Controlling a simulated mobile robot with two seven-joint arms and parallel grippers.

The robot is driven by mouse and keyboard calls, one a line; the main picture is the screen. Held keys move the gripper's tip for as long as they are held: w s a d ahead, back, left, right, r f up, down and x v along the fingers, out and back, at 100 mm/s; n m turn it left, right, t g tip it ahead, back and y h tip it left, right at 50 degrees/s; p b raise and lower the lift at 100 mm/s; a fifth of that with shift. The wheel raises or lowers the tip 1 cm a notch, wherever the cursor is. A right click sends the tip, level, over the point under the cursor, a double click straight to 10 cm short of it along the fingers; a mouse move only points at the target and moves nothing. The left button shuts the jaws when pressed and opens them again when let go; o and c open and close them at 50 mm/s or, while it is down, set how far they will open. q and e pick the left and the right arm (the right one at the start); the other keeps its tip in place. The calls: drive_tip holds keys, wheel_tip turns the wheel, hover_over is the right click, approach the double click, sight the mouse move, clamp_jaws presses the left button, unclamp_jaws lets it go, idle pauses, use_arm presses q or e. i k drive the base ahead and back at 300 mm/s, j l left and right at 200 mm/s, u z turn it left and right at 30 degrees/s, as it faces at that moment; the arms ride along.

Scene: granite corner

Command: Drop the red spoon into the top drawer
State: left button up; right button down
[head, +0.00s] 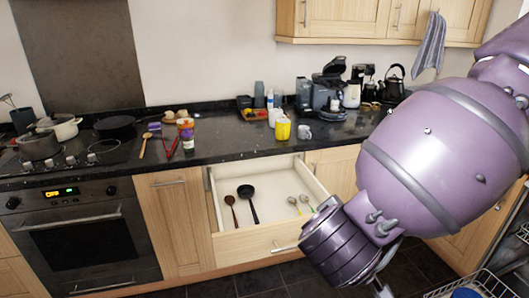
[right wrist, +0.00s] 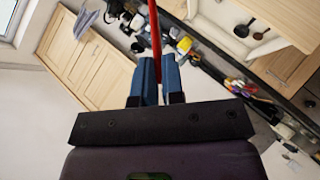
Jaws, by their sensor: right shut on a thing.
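The open top drawer (head: 262,243) is pulled out below the counter, in the middle of the head view. Inside lie a dark brown spoon (head: 232,210), a black ladle (head: 248,203) and some small spoons with green parts (head: 300,203). The drawer also shows at the upper right of the right wrist view (right wrist: 268,46). My right gripper (right wrist: 157,64) is shut on the red spoon (right wrist: 155,28), whose thin red shaft runs out of the top of that view. In the head view my right arm stands to the right of the drawer. My left gripper is not in view.
The dark counter holds a stove with pots (head: 58,126), a yellow mug (head: 282,128), coffee machines (head: 328,90) and, at the left, a red-handled utensil (head: 173,147). An open rack (head: 470,285) is at the lower right. The floor before the drawer is clear.

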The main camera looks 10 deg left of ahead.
sight(270, 219)
drive_tip(key=i+j+z, duration=0.1)
drive_tip(key=j, duration=0.35)
drive_tip(key=i+j+z, duration=0.1)
drive_tip(key=j, duration=0.4)
drive_tip(key=i+j+z, duration=0.1)
drive_tip(key=j, duration=0.4)
drive_tip(key=i+j, duration=0.2)
drive_tip(key=j, duration=0.2)
drive_tip(key=i+j, duration=0.2)
drive_tip(key=j, duration=0.15)
drive_tip(key=i+j+z, duration=0.1)
drive_tip(key=i+j, duration=0.15)
drive_tip(key=j, duration=0.15)
